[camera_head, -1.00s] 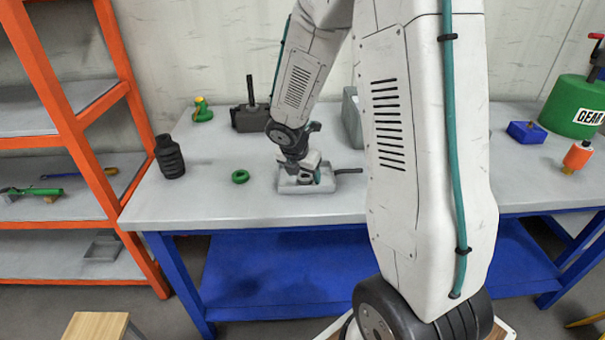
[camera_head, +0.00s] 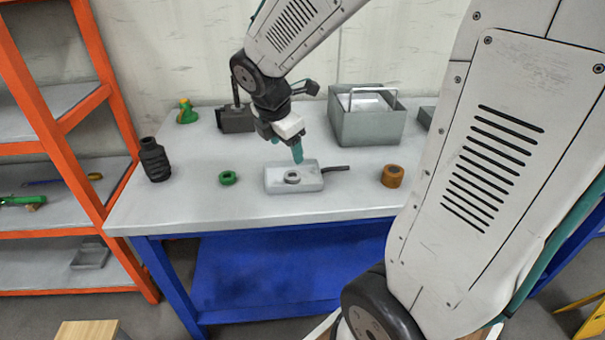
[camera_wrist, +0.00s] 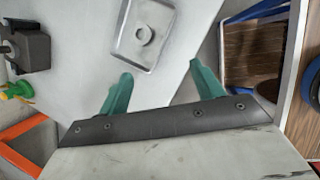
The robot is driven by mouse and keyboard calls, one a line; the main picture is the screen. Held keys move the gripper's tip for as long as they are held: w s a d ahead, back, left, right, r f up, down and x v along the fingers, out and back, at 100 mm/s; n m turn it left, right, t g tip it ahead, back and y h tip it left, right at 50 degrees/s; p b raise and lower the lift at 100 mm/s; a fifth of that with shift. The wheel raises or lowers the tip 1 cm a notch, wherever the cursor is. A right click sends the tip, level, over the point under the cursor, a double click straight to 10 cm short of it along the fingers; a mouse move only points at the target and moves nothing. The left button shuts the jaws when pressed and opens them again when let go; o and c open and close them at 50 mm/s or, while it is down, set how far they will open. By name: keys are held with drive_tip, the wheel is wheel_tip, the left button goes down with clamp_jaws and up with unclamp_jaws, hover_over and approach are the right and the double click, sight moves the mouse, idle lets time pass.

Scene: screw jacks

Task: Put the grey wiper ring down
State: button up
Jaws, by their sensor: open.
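The grey wiper ring (camera_head: 292,177) lies flat in a shallow light-grey tray (camera_head: 312,185) on the bench. In the wrist view the ring (camera_wrist: 144,35) shows inside the tray (camera_wrist: 124,48), ahead of my fingers and apart from them. My gripper (camera_head: 286,150) is above the tray, with its teal fingers spread and nothing between them. The wrist view also shows my open gripper (camera_wrist: 158,82).
A green ring (camera_head: 228,178) lies left of the tray and an orange-brown ring (camera_head: 392,176) to its right. A black ribbed part (camera_head: 155,160) stands at the left. A grey metal box (camera_head: 367,122) stands behind. The front bench strip is clear.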

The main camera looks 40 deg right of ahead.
drive_tip(key=s+a+r+m+y, duration=0.1)
drive_tip(key=s+a+r+m, duration=0.2)
drive_tip(key=s+m, duration=0.6)
drive_tip(key=s+a+r+m+y, duration=0.2)
drive_tip(key=s+a+r+m, duration=0.1)
drive_tip(key=s+a+m, duration=0.4)
drive_tip(key=s+m, duration=0.2)
drive_tip(key=s, duration=0.2)
drive_tip(key=shift+g+y, duration=0.3)
